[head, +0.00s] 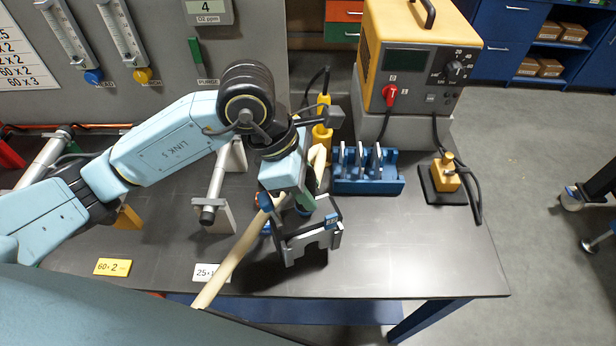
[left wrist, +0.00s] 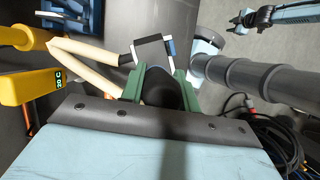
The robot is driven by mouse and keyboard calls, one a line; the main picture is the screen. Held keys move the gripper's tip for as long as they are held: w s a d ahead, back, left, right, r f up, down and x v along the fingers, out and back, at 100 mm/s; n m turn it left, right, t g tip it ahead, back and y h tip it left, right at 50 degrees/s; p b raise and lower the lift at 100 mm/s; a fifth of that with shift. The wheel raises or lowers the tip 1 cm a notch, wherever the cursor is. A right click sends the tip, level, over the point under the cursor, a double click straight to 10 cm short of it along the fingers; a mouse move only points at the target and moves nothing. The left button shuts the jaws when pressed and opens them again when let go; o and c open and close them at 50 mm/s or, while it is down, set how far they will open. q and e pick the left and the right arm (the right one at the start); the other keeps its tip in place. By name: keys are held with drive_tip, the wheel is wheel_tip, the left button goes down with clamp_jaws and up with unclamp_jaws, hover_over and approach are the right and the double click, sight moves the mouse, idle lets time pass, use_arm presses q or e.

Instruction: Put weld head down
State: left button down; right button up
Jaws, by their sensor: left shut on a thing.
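The weld head (head: 308,240) is a dark and silver clamp-like block with a squared notch, on a cream hose. My left gripper (head: 300,203) is shut on it and holds it over the front part of the dark bench; whether it touches the top is unclear. In the left wrist view, the green fingers (left wrist: 158,84) close around the weld head's dark body, and its silver-edged jaw (left wrist: 153,50) shows beyond them. A light blue arm with a dark end (left wrist: 245,18), which looks like my right one, shows small at top right; its fingers are unclear.
A blue rack (head: 368,184) with upright silver pieces stands behind the weld head. An orange power unit (head: 415,55) is behind that. A yellow device on a black pad (head: 446,178) lies at right. A tube on stands (head: 214,190) is at left. The bench's front right is clear.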

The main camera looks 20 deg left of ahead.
use_arm(q)
drive_tip(key=shift+w+f, duration=0.1)
drive_tip(key=shift+f, duration=2.15)
drive_tip(key=c, duration=1)
unclamp_jaws()
drive_tip(key=shift+f, duration=0.1)
drive_tip(key=shift+c, duration=0.2)
drive_tip(key=b+v, duration=0.1)
drive_tip(key=v, duration=1.1)
